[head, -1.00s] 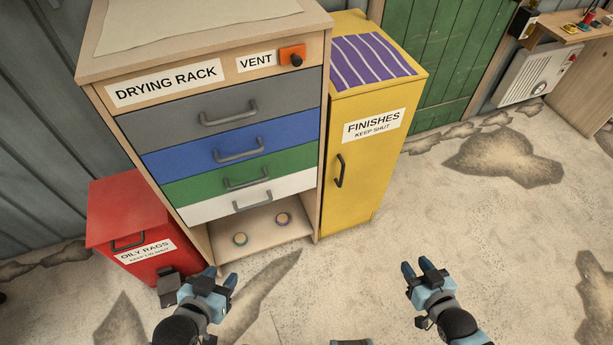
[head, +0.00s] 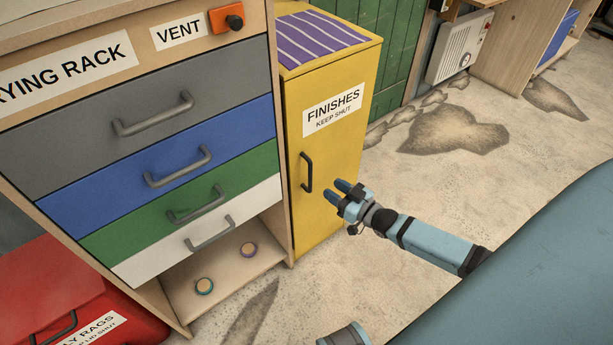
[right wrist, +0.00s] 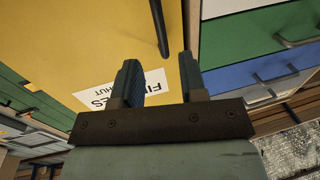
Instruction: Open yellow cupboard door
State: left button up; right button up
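The yellow cupboard (head: 325,170) stands right of the drying rack, its front labelled FINISHES, KEEP SHUT. Its door looks shut. A black vertical bar handle (head: 306,172) is near the door's left edge. My right gripper (head: 336,192) is open and empty, just right of the handle and apart from it, fingers pointing left toward it. In the right wrist view, the yellow door (right wrist: 90,40) fills the upper left. The handle (right wrist: 159,28) shows beyond the open fingers (right wrist: 158,65), its end in line with the gap between them. My left gripper is out of view.
The drying rack (head: 120,150) with grey, blue, green and white drawers stands directly left of the cupboard. A red oily-rags bin (head: 75,290) is at lower left. A purple striped cloth (head: 318,35) lies on the cupboard. The floor (head: 440,185) to the right is clear.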

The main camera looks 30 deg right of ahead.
aim_at(310, 174)
jog(key=b+x, duration=0.1)
jog(key=x, duration=0.8)
jog(key=shift+w, duration=0.15)
grip_shut()
